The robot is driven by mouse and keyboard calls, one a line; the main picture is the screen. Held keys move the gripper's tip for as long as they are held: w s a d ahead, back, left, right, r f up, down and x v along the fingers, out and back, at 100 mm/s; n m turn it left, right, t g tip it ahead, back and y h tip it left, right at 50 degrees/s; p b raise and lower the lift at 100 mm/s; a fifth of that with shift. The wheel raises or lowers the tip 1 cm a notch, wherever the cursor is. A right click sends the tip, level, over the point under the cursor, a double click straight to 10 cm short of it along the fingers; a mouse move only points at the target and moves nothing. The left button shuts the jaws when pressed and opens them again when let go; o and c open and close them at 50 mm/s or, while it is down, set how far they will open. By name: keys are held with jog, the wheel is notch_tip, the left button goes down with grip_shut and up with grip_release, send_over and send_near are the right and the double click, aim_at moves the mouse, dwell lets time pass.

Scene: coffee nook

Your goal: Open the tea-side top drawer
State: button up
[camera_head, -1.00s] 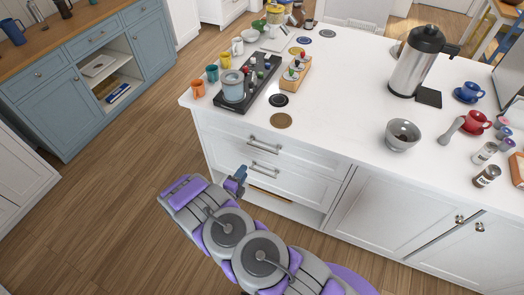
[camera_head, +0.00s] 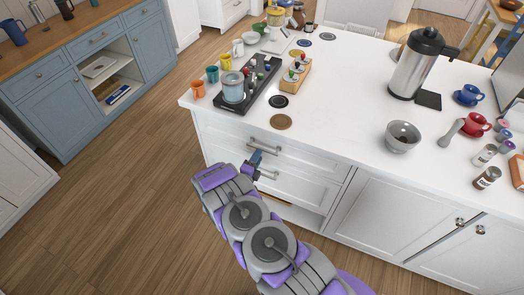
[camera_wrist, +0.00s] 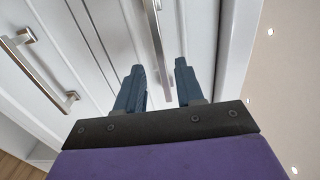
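The white island has a top drawer (camera_head: 312,160) that sits shut, with a metal bar handle (camera_head: 264,147). My gripper (camera_head: 254,163) is at this drawer's front, just below the left part of the handle. In the wrist view, my gripper (camera_wrist: 159,68) shows two dark blue fingers spread apart. The top drawer's handle (camera_wrist: 156,30) runs lengthwise into the gap between them. The fingers are not closed on it, and whether either finger touches it I cannot tell. A lower drawer (camera_head: 300,190) has its own handle (camera_wrist: 40,70), to the left in the wrist view.
The white countertop (camera_head: 340,100) above holds a black tray (camera_head: 262,82) with a canister, small cups (camera_head: 198,88), a metal bowl (camera_head: 402,136) and a steel carafe (camera_head: 420,65). White cupboard doors (camera_head: 395,215) are to the right. Wood floor (camera_head: 120,190) to the left is clear.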

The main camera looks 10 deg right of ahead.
jog(key=shift+x, duration=2.6)
jog(key=shift+a, duration=0.1)
jog(key=shift+c, duration=0.4)
grip_shut()
jog(key=shift+s, duration=0.1)
